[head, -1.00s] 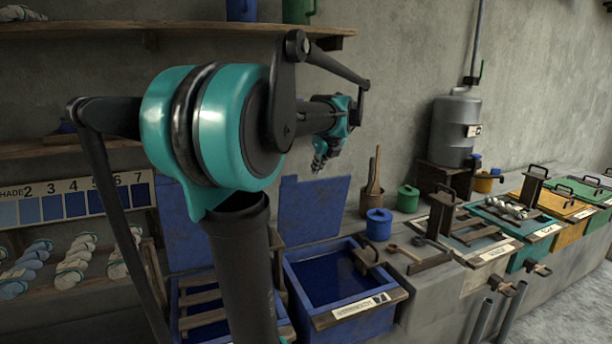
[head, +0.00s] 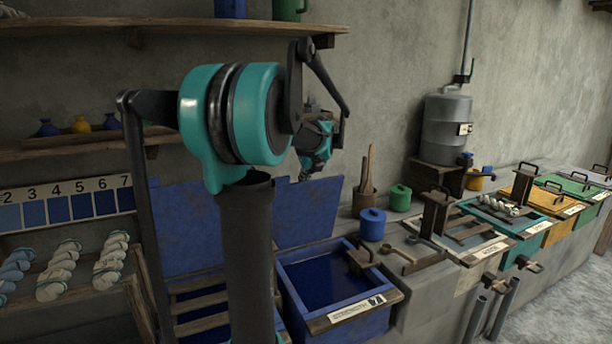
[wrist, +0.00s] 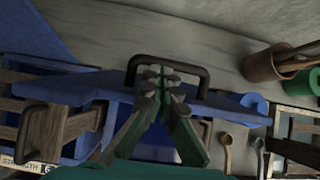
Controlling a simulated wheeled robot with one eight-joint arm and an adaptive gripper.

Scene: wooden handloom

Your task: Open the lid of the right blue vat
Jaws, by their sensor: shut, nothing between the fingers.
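The right blue vat (head: 332,286) is full of dark blue liquid and has a label on its front edge. Its blue lid (head: 309,212) stands up at the back, against or close to the wall, so the vat's top is uncovered. My gripper (head: 303,177) is at the top edge of this lid. In the wrist view my gripper (wrist: 163,75) is shut with nothing between its fingertips. The fingertips overlap a dark arched handle (wrist: 135,68) at the lid (wrist: 232,110); contact is unclear.
A second blue vat (head: 205,318) with wooden slats and a raised lid (head: 190,232) is on the left. A blue canister (head: 372,225), a green canister (head: 400,198) and a pot of sticks (head: 364,203) stand right of the lid. A shelf (head: 170,30) hangs above.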

